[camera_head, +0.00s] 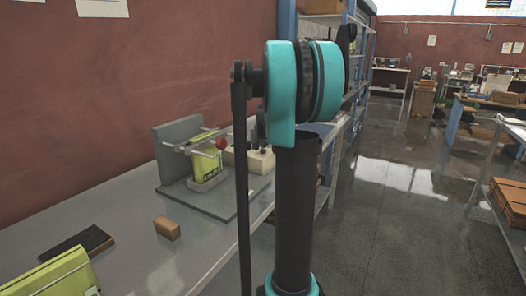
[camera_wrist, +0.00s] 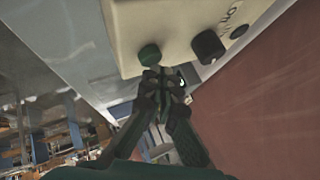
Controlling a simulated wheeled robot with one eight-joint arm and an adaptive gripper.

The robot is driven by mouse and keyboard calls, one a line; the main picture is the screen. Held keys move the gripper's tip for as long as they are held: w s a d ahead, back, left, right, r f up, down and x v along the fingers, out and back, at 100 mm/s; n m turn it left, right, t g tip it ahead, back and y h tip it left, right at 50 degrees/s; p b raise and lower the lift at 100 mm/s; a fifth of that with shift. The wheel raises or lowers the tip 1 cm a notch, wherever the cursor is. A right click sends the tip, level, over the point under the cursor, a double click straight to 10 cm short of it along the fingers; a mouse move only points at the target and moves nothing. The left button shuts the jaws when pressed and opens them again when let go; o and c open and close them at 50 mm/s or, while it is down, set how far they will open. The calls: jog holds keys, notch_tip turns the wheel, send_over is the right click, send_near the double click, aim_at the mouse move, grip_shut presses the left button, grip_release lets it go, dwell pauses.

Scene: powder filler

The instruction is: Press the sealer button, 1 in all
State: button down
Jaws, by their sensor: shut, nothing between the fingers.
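The sealer's cream control box (camera_wrist: 172,22) fills the top of the wrist view. On its face are a round green button (camera_wrist: 150,55) and a black knob (camera_wrist: 207,46). My gripper (camera_wrist: 163,76) is shut and empty, its fingertips just below the green button in the picture. I cannot tell whether they touch it. In the head view the sealer has a grey back plate (camera_head: 177,140), a red ball handle (camera_head: 221,143) and the cream box (camera_head: 259,160). A green bag (camera_head: 208,164) stands upright in it. My arm hides part of the box; my gripper is not clearly seen there.
On the grey bench (camera_head: 160,262) are a small brown block (camera_head: 167,228), a dark flat pad (camera_head: 76,245) and another green bag (camera_head: 52,277). A reddish wall (camera_head: 80,130) runs behind the bench. Open floor (camera_head: 400,210) lies to the right.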

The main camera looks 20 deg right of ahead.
aim_at(263, 150)
jog(key=shift+f, duration=0.5)
dwell(0.7)
jog(key=shift+r, duration=0.95)
jog(key=shift+r, duration=2.5)
